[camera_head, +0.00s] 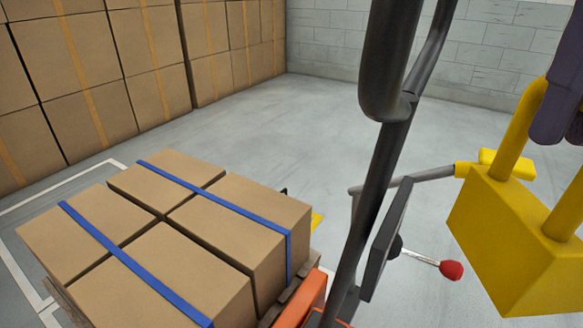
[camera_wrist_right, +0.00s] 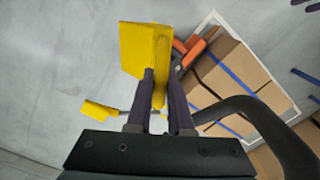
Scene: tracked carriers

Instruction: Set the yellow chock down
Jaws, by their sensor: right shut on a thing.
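The yellow chock (camera_head: 505,250) hangs in the air at the right of the head view, a wedge-like block with a round handle on top. My right gripper (camera_head: 562,105) has its dark fingers shut on that handle. In the right wrist view the chock (camera_wrist_right: 142,48) shows beyond the fingertips, and the gripper (camera_wrist_right: 161,88) has one finger on each side of the handle. The chock touches no floor or other support that I can see. My left gripper is in neither view.
Strapped cardboard boxes (camera_head: 170,225) sit on a pallet at lower left, beside an orange machine part (camera_head: 308,295). A dark post (camera_head: 375,190) and a red-knobbed lever (camera_head: 450,270) stand left of the chock. Stacked boxes (camera_head: 90,80) line the back left. Grey floor (camera_head: 270,130) is clear between.

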